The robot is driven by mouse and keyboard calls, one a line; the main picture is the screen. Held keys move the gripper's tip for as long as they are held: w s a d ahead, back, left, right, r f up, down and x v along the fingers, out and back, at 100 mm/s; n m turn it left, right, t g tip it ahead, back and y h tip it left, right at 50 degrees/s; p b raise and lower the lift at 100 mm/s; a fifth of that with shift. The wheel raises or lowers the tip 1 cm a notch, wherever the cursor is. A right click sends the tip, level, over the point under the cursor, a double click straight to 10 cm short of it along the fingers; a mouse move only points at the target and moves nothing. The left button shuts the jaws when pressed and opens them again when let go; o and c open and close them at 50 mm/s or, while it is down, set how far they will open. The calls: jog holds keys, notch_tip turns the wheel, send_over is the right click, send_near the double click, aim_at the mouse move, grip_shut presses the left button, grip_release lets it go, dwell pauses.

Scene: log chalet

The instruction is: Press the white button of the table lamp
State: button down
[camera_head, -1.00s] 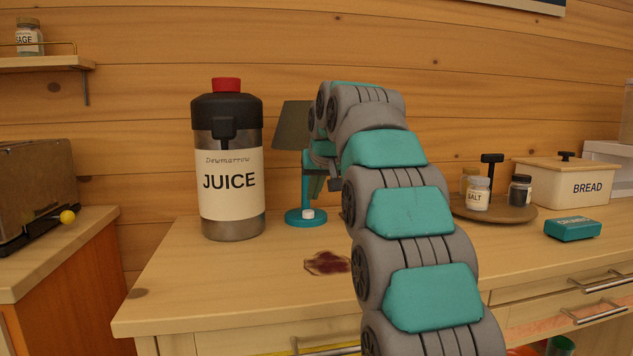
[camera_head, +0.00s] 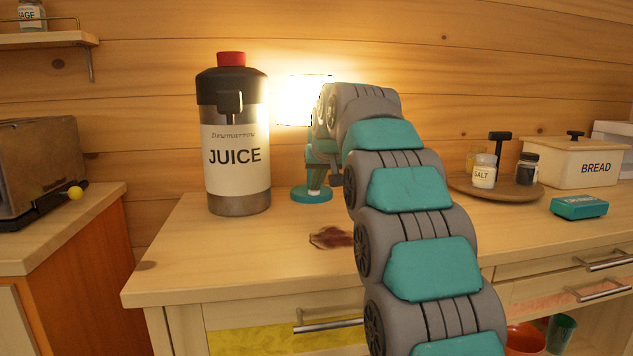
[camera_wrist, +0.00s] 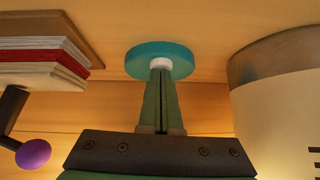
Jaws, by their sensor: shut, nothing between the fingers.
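The table lamp stands on the counter behind my arm, right of the juice dispenser. Its shade (camera_head: 300,103) glows brightly, and its teal base (camera_head: 304,196) shows under my gripper (camera_head: 314,187). In the wrist view the round teal base (camera_wrist: 140,62) carries the white button (camera_wrist: 160,63). My gripper (camera_wrist: 160,71) is shut and empty, with its green fingertips at the button, seemingly touching it. The fingertips partly cover the button in the wrist view. My arm hides part of the lamp in the head view.
The juice dispenser (camera_head: 236,165) stands close on the left. A tray (camera_head: 500,192) with jars, a bread box (camera_head: 582,165) and a teal box (camera_head: 579,207) are at right.

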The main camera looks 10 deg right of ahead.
jog(key=shift+f, duration=0.6)
jog(key=p+v, duration=0.2)
jog(key=v, duration=0.8)
jog(key=shift+r, duration=0.55)
dwell(0.4)
